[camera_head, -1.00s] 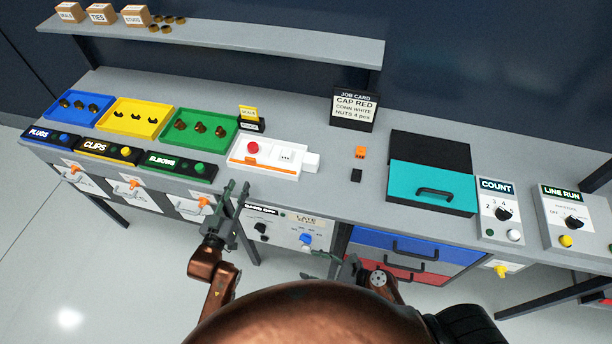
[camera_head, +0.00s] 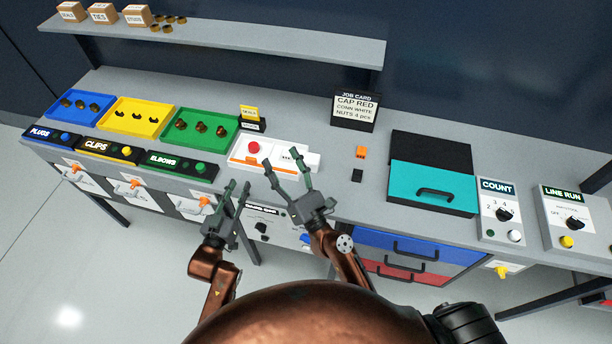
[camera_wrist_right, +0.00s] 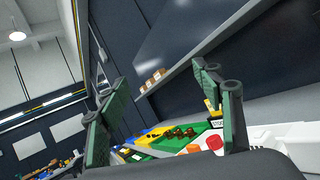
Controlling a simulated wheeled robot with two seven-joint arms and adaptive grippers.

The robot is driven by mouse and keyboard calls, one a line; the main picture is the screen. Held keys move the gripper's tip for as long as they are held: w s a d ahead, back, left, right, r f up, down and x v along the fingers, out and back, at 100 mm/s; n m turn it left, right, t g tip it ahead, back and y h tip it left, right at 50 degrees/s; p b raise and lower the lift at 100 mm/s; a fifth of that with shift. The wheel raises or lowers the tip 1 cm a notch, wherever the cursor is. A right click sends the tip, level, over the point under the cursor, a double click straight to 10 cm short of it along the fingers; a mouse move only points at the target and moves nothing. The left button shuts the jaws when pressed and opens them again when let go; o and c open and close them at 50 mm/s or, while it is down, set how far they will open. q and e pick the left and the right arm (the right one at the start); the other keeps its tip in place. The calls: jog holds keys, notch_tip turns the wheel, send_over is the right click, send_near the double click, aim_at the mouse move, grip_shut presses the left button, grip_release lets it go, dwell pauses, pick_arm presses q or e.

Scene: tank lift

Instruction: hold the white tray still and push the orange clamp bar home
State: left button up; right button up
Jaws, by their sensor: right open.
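The white tray (camera_head: 308,158) sits at the front edge of the bench, with a red cap (camera_head: 253,147) at its left. The orange clamp bar (camera_head: 245,162) runs along its front side and is partly hidden by my right gripper. My right gripper (camera_head: 280,157) is open, its fingertips over the tray's front in the head view. I cannot tell whether they touch it. My left gripper (camera_head: 239,184) is open and empty, below and left of the tray, apart from it. In the right wrist view the red cap (camera_wrist_right: 193,148) shows between the open fingers.
Left of the tray are the green bin (camera_head: 180,128) and the ELBOWS panel (camera_head: 170,163). To the right are an orange block (camera_head: 361,152), a black block (camera_head: 357,175) and a teal lid (camera_head: 430,188). The job card (camera_head: 355,110) stands behind.

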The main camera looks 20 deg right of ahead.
jog(key=w+d+f+m+g+h, duration=0.2)
jog(key=w+d+f+m+h, duration=0.3)
jog(key=h, duration=0.6)
jog(key=m+g+h, duration=0.1)
jog(key=g+h, duration=0.4)
send_near(310, 164)
jog(key=x, duration=0.5)
jog(key=shift+a+r, duration=0.1)
jog(key=shift+r, duration=0.15)
jog(key=shift+x, duration=3.8)
jog(key=shift+f, duration=0.2)
jog(key=shift+c, duration=0.4)
